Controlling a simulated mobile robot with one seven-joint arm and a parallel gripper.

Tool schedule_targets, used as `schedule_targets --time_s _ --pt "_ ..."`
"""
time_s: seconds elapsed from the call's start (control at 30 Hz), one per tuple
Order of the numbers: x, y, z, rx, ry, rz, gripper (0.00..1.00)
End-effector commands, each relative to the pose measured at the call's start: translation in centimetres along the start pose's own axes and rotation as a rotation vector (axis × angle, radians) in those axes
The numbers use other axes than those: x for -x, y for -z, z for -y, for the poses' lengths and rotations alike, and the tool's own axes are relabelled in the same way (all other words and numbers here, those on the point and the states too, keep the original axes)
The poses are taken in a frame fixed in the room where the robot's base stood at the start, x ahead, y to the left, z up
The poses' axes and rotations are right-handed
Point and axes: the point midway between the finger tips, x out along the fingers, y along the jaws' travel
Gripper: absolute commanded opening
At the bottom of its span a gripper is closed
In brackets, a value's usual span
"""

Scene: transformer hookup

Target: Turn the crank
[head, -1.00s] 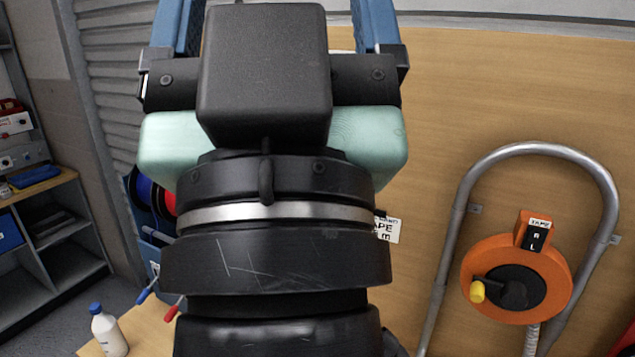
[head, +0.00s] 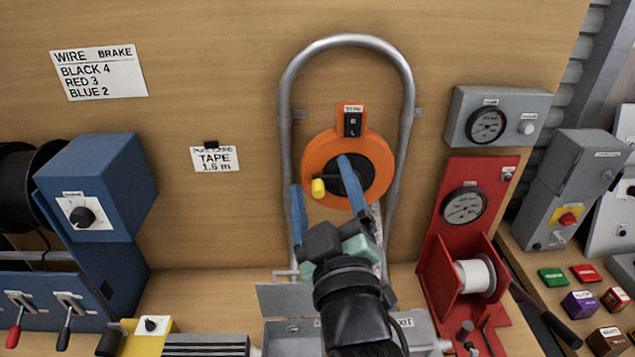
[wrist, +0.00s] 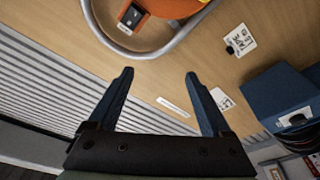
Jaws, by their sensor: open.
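The orange reel (head: 322,160) is on the wooden wall in the head view, framed by a bent grey tube. Its crank has a black hub (head: 365,178) and a yellow knob (head: 318,187) at the left. My gripper (head: 320,174) is open and empty; its blue fingers overlap the reel in the picture, and one hides part of the hub. In the wrist view, the reel (wrist: 172,6) is cut off at the top edge, beyond my open gripper (wrist: 160,74). No contact with the knob is visible.
The grey tube (head: 287,105) arches around the reel. A red winch unit (head: 480,185) stands to the right and a blue box (head: 125,200) to the left. A grey fixture (head: 285,300) is below.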

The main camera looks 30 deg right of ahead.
Motion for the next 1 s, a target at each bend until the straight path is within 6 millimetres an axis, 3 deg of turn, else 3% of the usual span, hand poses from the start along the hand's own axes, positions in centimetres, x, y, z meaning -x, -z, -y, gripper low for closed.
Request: schedule_targets --time_s 0.03,0.1,0.2,0.43,1.0 --pt "0.8 -4.2 0.3 0.044 0.001 0.071 0.83" --pt "1.7 -7.9 0.5 0.096 0.006 0.135 0.83" --pt "2.6 -10.8 0.6 0.139 0.012 0.187 0.83" --pt "1.3 -11.7 0.5 0.154 0.015 0.202 0.83" --pt "-7.5 -13.3 0.5 0.153 0.015 0.2 0.83"
